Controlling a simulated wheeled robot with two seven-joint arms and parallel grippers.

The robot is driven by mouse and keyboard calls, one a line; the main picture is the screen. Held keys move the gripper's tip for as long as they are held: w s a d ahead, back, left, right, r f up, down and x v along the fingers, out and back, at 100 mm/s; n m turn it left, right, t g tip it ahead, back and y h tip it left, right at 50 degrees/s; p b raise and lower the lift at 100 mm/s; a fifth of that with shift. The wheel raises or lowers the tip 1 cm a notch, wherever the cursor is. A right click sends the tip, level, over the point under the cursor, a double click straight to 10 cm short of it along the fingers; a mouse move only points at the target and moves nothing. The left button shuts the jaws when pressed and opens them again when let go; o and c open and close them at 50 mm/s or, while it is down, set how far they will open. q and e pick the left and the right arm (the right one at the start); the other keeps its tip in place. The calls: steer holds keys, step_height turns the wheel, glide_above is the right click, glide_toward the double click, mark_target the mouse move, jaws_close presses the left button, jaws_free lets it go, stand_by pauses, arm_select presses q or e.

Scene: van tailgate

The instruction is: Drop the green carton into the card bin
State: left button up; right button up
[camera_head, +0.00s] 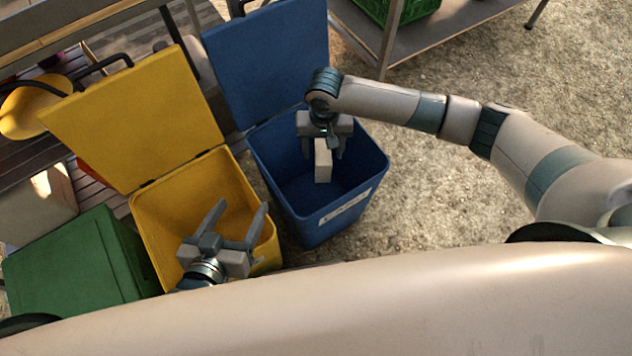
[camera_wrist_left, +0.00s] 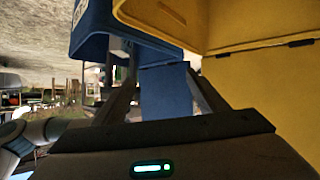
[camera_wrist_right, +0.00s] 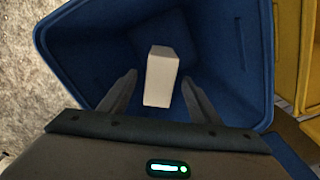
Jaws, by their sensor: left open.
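A pale block-shaped carton (camera_head: 323,162) is inside the outline of the open blue bin (camera_head: 268,158), just below my right gripper (camera_head: 322,150). Its visible faces look off-white, and I see no green on it. In the right wrist view the carton (camera_wrist_right: 161,78) lies beyond the fingertips, with gaps on both sides. That gripper is open; I cannot tell whether the carton is falling or resting. The blue bin has a white label (camera_head: 347,207) too small to read. My left gripper (camera_head: 238,212) is open and empty over the front of the yellow bin (camera_head: 150,215).
The yellow lid (camera_head: 140,120) and blue lid (camera_head: 268,65) stand raised behind their bins. A closed green bin (camera_head: 75,265) is at the left. A shelf with a green crate (camera_head: 400,8) stands at the back. Gravel ground right of the blue bin is clear.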

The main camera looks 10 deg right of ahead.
stand_by(0.3)
steer(key=shift+r, duration=0.5)
step_height(320, 180, up, 6)
steer(key=shift+f+p, duration=0.1)
steer(key=shift+p, duration=0.8)
arm_select(q)
steer(key=s+a+f+g+y+p, duration=0.2)
steer(key=s+a+f+g, duration=0.3)
steer(key=shift+s, duration=0.2)
arm_select(e)
step_height(320, 180, up, 11)
steer(key=shift+f, duration=0.2)
arm_select(q)
steer(key=shift+s+f, duration=0.1)
